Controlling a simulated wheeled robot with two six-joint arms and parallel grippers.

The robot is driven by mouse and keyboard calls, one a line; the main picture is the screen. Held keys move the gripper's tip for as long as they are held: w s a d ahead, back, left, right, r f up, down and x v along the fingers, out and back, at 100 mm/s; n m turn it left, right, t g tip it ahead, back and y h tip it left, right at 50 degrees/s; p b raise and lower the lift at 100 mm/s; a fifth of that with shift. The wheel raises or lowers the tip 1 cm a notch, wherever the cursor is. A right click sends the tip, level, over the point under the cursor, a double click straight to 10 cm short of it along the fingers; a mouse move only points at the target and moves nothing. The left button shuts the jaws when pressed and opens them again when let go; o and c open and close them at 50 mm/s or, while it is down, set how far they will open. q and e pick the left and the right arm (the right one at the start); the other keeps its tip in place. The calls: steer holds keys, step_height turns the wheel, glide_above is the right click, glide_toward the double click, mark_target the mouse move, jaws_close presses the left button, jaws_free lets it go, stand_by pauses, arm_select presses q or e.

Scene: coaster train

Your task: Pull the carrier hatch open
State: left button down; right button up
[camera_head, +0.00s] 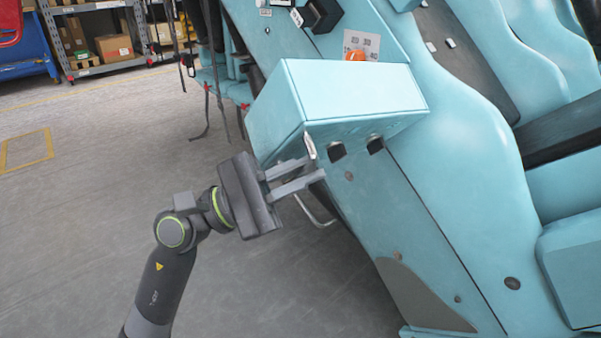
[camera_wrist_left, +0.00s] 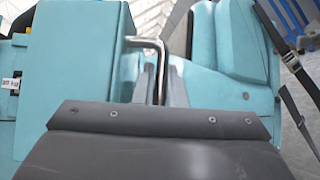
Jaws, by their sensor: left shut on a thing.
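The carrier hatch (camera_head: 345,92) is a teal, box-shaped piece on the side of the teal coaster carrier (camera_head: 440,150). It also shows at the left in the left wrist view (camera_wrist_left: 84,50). A bent metal handle (camera_wrist_left: 161,68) comes off its side; only a small part of the handle (camera_head: 309,146) shows in the head view. My left gripper (camera_head: 312,167) is shut on this handle, its two fingers on either side of the bar. The wrist view shows the bar between the fingers (camera_wrist_left: 160,88). My right gripper is in neither view.
Teal seats (camera_head: 530,80) rise at the right. A bent metal bar (camera_head: 316,216) sticks out low beside the carrier. An orange knob (camera_head: 355,55) sits behind the hatch. Shelves with boxes (camera_head: 113,47) stand far back. The grey floor at the left is clear.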

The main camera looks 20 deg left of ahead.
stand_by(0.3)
arm_select(q)
steer(key=c, duration=1.8)
jaws_free()
steer(key=shift+o, duration=0.2)
steer(key=b+v, duration=0.1)
steer(key=v, duration=0.5)
steer(key=shift+f, duration=0.15)
steer(key=p+v, duration=0.1)
steer(key=v, duration=1)
steer(key=shift+a, duration=0.15)
steer(key=shift+s, duration=0.1)
